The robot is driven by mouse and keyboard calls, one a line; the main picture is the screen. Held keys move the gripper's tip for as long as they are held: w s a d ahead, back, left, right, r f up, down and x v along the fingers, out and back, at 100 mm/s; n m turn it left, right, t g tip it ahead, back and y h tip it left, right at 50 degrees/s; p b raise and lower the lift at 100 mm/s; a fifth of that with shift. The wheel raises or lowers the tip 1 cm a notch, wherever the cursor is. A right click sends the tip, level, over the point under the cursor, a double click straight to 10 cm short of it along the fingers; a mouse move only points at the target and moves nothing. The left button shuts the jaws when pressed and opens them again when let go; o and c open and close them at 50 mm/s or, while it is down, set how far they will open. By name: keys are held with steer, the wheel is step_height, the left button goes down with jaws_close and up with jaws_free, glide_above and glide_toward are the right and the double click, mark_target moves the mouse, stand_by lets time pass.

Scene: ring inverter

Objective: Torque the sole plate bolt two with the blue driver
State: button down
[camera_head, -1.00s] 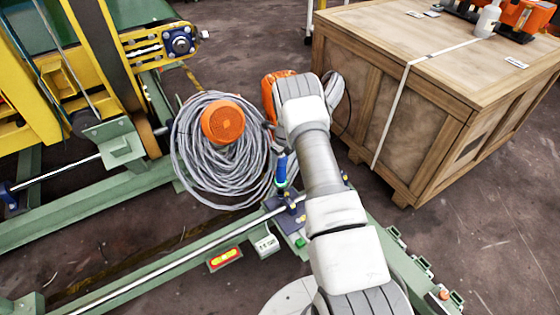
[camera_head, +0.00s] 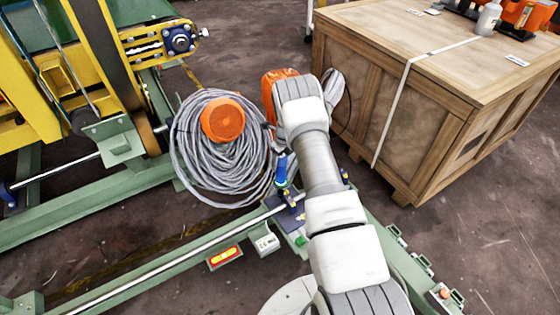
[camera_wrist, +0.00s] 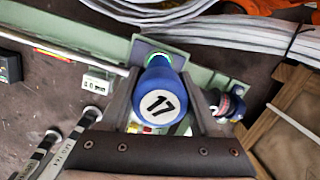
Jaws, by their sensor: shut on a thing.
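The blue driver (camera_head: 281,167) stands roughly upright over the dark sole plate (camera_head: 289,219) on the green rail, with a green ring low on its shaft. My gripper (camera_wrist: 160,84) is shut on the driver, one finger on each side. The driver's handle hides its tip and any bolt under it, so I cannot tell whether they touch. In the head view my arm covers most of the gripper. Yellow parts (camera_head: 300,204) show on the plate beside the driver.
A coil of grey cable (camera_head: 195,150) with an orange cap (camera_head: 223,121) lies close behind the plate. A large wooden crate (camera_head: 440,150) stands right of my arm. A small white-faced box (camera_head: 265,242) sits on the rail. A blue-and-red fitting (camera_wrist: 232,103) is near the right finger.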

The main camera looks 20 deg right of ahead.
steer(key=shift+f, duration=0.55)
stand_by(1.7)
steer(key=shift+r, duration=0.1)
steer(key=shift+r+p, duration=1.05)
steer(key=shift+r, duration=1.45)
